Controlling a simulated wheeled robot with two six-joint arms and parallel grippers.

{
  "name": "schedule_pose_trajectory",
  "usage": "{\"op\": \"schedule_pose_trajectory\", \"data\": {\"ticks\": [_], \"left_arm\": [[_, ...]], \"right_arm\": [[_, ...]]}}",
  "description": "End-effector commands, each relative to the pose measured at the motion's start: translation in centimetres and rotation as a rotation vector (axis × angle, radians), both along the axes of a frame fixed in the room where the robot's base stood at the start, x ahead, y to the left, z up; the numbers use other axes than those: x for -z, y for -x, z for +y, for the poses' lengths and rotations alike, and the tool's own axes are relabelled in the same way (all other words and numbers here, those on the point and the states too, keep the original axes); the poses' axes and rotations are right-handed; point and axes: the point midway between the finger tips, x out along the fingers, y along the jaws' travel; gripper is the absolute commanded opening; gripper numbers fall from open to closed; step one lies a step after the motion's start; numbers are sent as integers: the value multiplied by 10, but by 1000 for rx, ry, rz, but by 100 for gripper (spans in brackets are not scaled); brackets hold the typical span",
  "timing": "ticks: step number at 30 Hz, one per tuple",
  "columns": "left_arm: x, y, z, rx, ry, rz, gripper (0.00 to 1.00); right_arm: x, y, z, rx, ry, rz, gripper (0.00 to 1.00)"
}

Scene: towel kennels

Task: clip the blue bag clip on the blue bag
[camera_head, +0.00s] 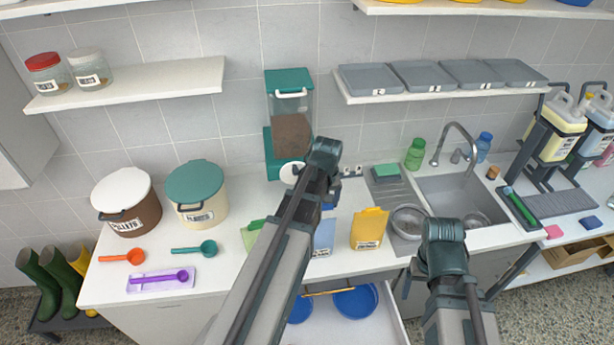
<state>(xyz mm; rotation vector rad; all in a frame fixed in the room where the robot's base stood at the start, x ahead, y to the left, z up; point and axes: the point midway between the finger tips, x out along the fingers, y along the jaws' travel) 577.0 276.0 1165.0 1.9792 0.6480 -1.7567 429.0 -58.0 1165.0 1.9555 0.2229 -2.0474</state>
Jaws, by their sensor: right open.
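The blue bag (325,237) stands upright on the counter, left of the yellow bag (370,229). Its left side is hidden behind my left arm. A small darker blue patch (328,207) shows at its top edge; I cannot tell whether it is the blue bag clip. My left arm reaches up across the middle of the view, and its gripper is mostly hidden behind the arm, so its jaws cannot be made out. My right gripper (406,280) is open, low near the drawer's right side, partly hidden by my right arm. It is apart from the blue bag.
An open drawer (395,315) with blue bowls (356,302) sticks out below the counter. A green bag (251,234) stands left of my left arm. The sink (480,190) lies right. Scoops (195,250) and lidded tubs (197,195) are left; a dispenser (289,82) stands behind.

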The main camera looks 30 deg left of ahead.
Motion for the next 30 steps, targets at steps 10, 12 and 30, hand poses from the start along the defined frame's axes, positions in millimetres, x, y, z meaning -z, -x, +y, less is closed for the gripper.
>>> {"op": "schedule_pose_trajectory", "data": {"ticks": [10,12,30], "left_arm": [[-12,0,4,-32,-1,-1,35],[-11,0,4,-31,0,-1,35],[32,0,3,-30,0,-1,35]], "right_arm": [[-12,0,0,1,0,0,80],[-11,0,0,1,0,0,80],[32,0,0,4,-1,-2,80]]}}
